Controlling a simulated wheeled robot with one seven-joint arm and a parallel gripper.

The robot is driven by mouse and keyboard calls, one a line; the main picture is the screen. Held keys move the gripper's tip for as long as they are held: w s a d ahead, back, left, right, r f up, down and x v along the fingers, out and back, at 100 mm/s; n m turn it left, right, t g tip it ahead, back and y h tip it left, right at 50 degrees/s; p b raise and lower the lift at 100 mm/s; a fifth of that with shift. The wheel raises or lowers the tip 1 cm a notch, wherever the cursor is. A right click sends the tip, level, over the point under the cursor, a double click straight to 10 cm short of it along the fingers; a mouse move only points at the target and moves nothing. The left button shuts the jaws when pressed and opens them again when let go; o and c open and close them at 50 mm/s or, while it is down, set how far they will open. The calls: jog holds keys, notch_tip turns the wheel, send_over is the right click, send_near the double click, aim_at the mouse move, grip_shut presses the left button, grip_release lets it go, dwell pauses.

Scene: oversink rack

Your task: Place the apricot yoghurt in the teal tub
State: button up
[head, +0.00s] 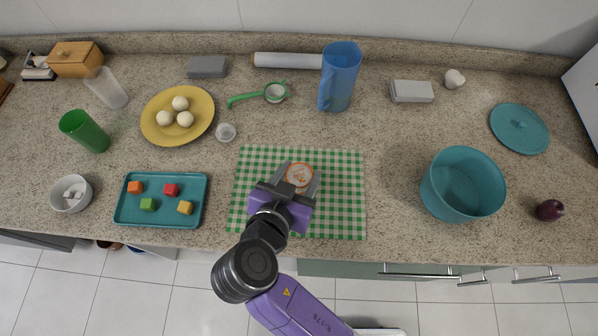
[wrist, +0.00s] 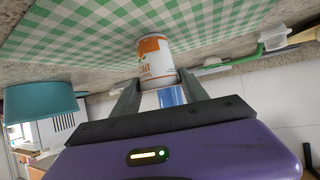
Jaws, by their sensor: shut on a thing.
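The apricot yoghurt (head: 299,175) is a small pot with an orange and white top, over the green checked mat (head: 342,205) in the head view. The wrist view shows its orange and white side (wrist: 156,58) between the fingers. My gripper (head: 298,178) is shut on the pot. In the wrist view the gripper (wrist: 158,92) has one finger on each side of it. I cannot tell whether the pot touches the mat. The teal tub (head: 462,184) stands to the right of the mat, open and apparently empty; it also shows at the left of the wrist view (wrist: 40,101).
A blue jug (head: 339,77) stands behind the mat. A teal lid (head: 519,128) and a dark onion-like thing (head: 550,210) lie near the tub. A teal tray (head: 161,218) with coloured cubes is left of the mat. The counter between mat and tub is clear.

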jog(key=o, duration=1.5)
jog(key=shift+f, duration=0.1)
jog(key=shift+c, duration=0.2)
jog(key=shift+r, duration=0.25)
jog(key=b+v, duration=0.1)
jog(key=v, duration=1.1)
jog(key=shift+b, duration=0.4)
jog(key=shift+f, duration=0.1)
